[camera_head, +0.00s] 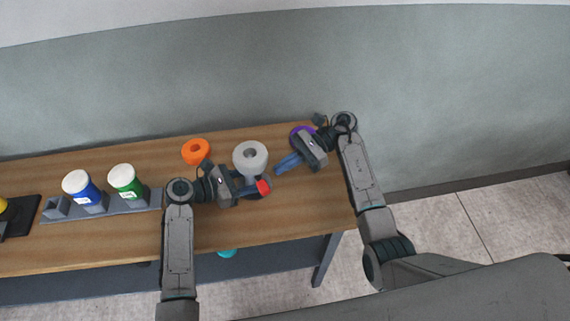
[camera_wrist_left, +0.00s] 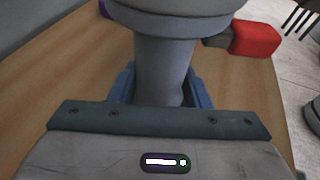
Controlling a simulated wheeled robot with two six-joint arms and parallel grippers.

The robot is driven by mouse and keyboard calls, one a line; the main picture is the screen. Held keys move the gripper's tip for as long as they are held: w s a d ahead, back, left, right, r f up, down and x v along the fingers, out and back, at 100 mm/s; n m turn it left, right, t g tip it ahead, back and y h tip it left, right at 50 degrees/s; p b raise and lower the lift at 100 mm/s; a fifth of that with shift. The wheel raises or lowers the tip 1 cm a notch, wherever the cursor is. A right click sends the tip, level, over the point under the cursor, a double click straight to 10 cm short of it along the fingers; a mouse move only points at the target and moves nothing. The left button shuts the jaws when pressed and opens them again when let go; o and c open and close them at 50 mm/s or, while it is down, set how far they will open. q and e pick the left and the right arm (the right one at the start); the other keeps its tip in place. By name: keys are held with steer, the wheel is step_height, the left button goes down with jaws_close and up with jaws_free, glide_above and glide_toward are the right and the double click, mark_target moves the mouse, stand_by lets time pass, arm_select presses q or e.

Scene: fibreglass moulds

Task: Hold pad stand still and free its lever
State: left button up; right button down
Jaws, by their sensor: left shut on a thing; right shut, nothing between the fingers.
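The grey pad stand (camera_head: 250,155) is on the wooden table, with a round top on a post. Its red-tipped lever (camera_head: 264,187) sticks out at the near side; it also shows in the left wrist view (camera_wrist_left: 255,38), to the right of the post. My left gripper (camera_head: 250,188) is shut on the stand's post (camera_wrist_left: 163,70), with its blue fingers on either side. My right gripper (camera_head: 280,169) is shut and empty, to the right of the stand and apart from the lever. The stand's base is largely hidden by my left gripper.
An orange ring (camera_head: 188,155) lies behind my left gripper. A purple ring (camera_head: 297,130) is partly hidden behind my right gripper. A grey rack (camera_head: 140,205) holds a blue jar (camera_head: 82,187) and a green jar (camera_head: 126,182) at the left. The table's right end is mostly clear.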

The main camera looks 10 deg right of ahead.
steer(key=shift+w+a, duration=0.85)
steer(key=shift+w, duration=0.25)
steer(key=shift+w+a, duration=0.9)
steer(key=shift+w, duration=0.2)
steer(key=shift+w+a, duration=0.85)
steer(key=shift+w, duration=0.25)
stand_by(0.5)
steer(key=shift+d, duration=3)
steer(key=c, duration=2.1)
jaws_free()
